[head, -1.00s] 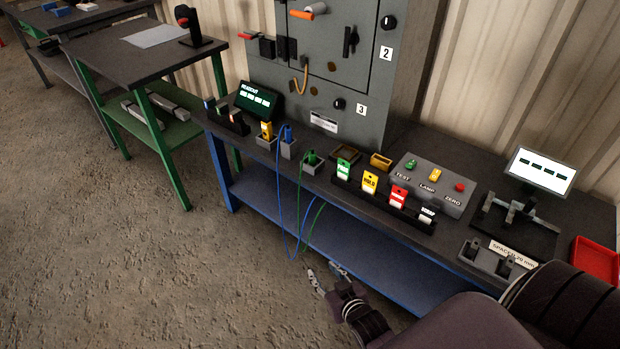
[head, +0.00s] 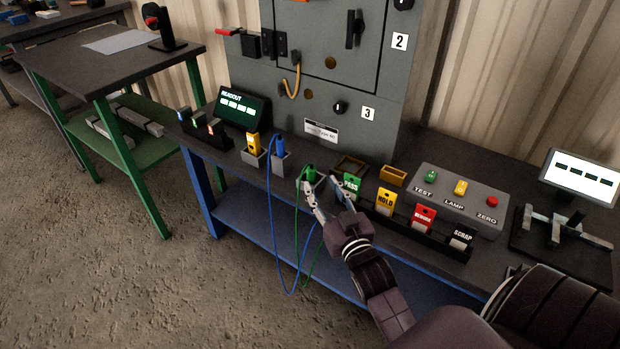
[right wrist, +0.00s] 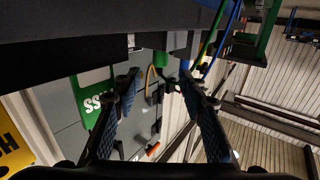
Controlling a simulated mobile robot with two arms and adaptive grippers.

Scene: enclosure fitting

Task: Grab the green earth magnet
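The green earth magnet (head: 309,173) stands in a small grey holder on the bench's front part, with a green cable hanging from it. My right gripper (head: 320,187) is open, its fingers in front of the magnet and pointing toward it. In the right wrist view the green magnet (right wrist: 160,58) shows beyond and between the two open fingertips (right wrist: 158,82), not gripped. The grey holder is partly hidden by the fingers in the head view. My left gripper is not in view.
A blue plug (head: 279,146) with a blue cable and a yellow one (head: 253,144) stand left of the magnet. The green PASS tag (head: 351,184) is close on the right, in a rack with HOLD (head: 386,200) and red tags. Cables hang before the blue lower shelf (head: 262,224).

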